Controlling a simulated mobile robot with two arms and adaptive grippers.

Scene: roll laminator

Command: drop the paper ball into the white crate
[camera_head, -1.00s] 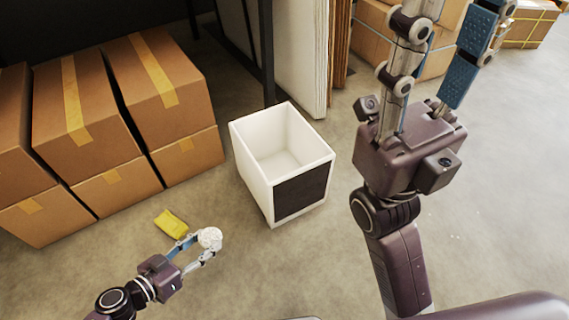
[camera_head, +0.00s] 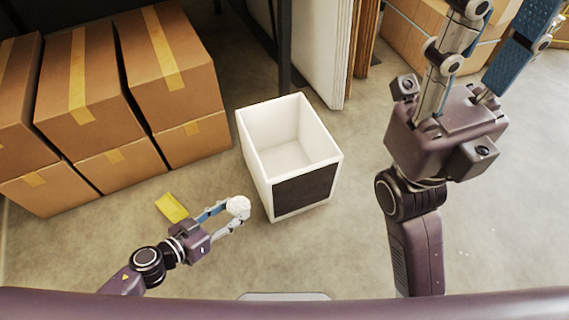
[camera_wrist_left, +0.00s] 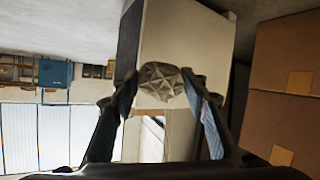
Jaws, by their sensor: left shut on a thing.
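Stacked brown cardboard boxes (camera_head: 88,88) stand left of the crate. A yellow item (camera_head: 171,207) lies on the floor near my left gripper. A dark post (camera_head: 283,60) and pale upright panels (camera_head: 318,45) stand behind the crate. The floor in front is clear.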

